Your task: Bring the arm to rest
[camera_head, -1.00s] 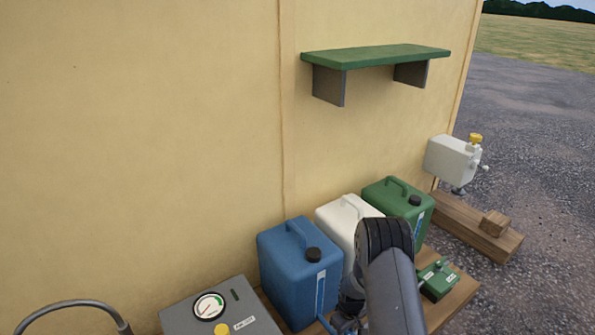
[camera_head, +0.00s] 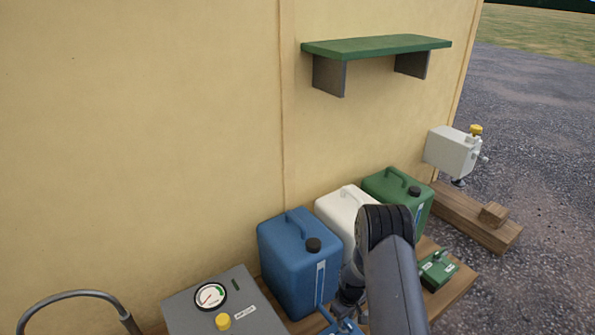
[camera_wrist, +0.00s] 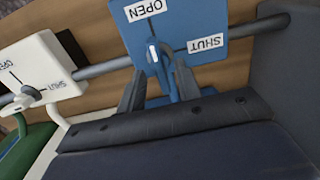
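My gripper (camera_wrist: 160,88) is in the wrist view, its two dark fingers apart on either side of a blue lever (camera_wrist: 184,82). The lever sits on a blue valve plate (camera_wrist: 180,22) marked OPEN and SHUT. Whether a finger touches the lever is unclear. In the head view, my arm reaches down in front of the jerrycans, and part of the blue valve (camera_head: 343,327) shows at the bottom edge. The fingertips are hard to make out there.
Blue (camera_head: 293,268), white (camera_head: 334,211) and green (camera_head: 386,194) jerrycans stand along the wall. A grey gauge box (camera_head: 245,303) is left, a small green box (camera_head: 437,269) right. A green shelf (camera_head: 375,47) hangs above. A white valve plate (camera_wrist: 38,75) lies beside the blue one.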

